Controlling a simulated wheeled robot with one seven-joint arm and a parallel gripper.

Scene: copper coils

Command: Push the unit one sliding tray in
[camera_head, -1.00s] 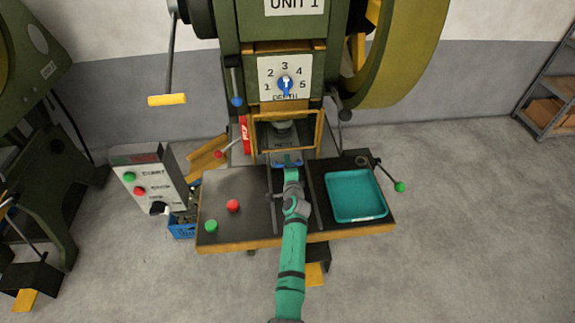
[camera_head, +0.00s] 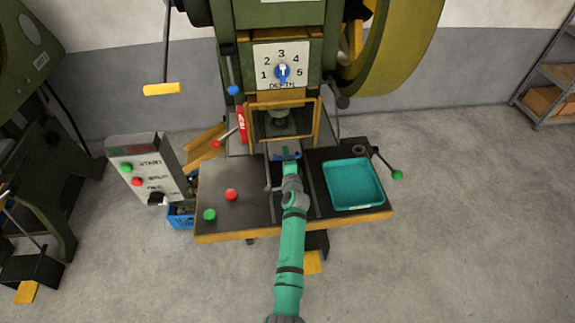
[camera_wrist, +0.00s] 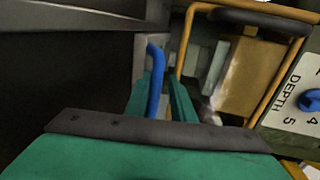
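The unit one sliding tray (camera_head: 283,148) is a small grey plate on rails, below the yellow guard frame at the front of the press. Its blue handle (camera_head: 291,155) faces me and shows large in the wrist view (camera_wrist: 155,80). My gripper (camera_head: 288,162) is at this handle. In the wrist view my two green fingers (camera_wrist: 160,90) are a short way apart, with the blue bar between them, close to the left finger. Whether they clamp the bar is unclear. My wrist hides part of the rails in the head view.
A teal bin (camera_head: 352,186) sits on the table right of the rails. Red (camera_head: 231,194) and green (camera_head: 209,214) buttons are on the left. A control box (camera_head: 148,168) stands further left. The yellow guard frame (camera_head: 318,122) surrounds the press opening; a green-knobbed lever (camera_head: 397,175) sticks out right.

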